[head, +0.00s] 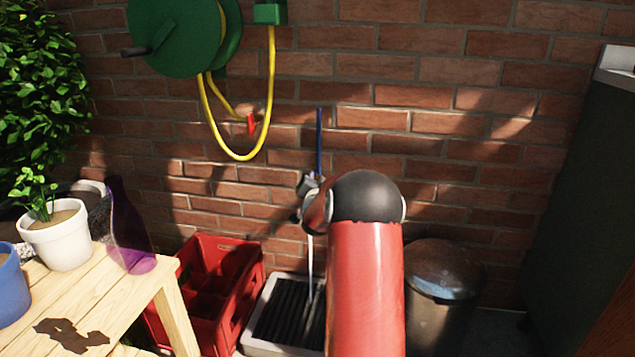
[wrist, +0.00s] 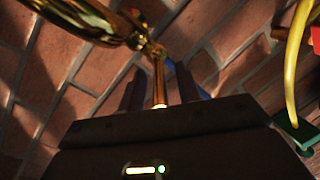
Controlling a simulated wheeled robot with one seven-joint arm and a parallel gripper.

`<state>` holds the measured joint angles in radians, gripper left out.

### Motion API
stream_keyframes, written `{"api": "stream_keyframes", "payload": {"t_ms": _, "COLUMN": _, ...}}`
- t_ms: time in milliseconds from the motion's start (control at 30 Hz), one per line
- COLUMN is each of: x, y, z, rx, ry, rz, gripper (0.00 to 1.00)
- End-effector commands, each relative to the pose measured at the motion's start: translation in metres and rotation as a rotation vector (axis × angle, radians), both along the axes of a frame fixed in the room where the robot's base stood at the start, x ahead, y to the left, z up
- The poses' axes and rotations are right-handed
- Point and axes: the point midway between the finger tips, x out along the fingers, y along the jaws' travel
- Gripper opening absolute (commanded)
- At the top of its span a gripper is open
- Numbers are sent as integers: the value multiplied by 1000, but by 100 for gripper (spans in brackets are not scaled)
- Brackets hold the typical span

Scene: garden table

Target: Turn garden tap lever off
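The garden tap's blue lever (head: 319,140) points straight up against the brick wall in the head view. A thin stream of water (head: 310,262) falls below the tap into the drain tray. My arm hides much of the tap. In the wrist view, the brass tap (wrist: 108,22) is at the upper left, and a narrow brass part (wrist: 159,85) shows between my fingers. A strip of the blue lever (wrist: 169,66) shows close by, partly hidden by the right finger. My gripper (wrist: 156,76) is open, its fingers apart; I cannot tell whether they touch anything.
A green hose reel (head: 175,35) with a yellow hose (head: 237,157) hangs on the wall at upper left. A red crate (head: 228,262), a drain tray (head: 262,350) and a dark bin (head: 445,285) stand below. A wooden table (head: 105,300) with pots and a purple bottle (head: 130,235) is left.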

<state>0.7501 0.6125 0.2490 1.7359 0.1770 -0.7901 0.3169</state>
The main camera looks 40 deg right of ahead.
Motion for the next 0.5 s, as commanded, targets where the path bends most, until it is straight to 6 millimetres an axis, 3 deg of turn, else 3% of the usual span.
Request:
{"api": "stream_keyframes", "payload": {"t_ms": 133, "x": 0, "y": 0, "z": 0, "rx": 1, "ry": 1, "rz": 1, "gripper": 31}}
{"api": "stream_keyframes", "payload": {"t_ms": 367, "x": 0, "y": 0, "z": 0, "rx": 1, "ry": 1, "rz": 1, "gripper": 1}}
{"api": "stream_keyframes", "payload": {"t_ms": 500, "x": 0, "y": 1, "z": 0, "rx": 0, "ry": 1, "rz": 1, "gripper": 0}}
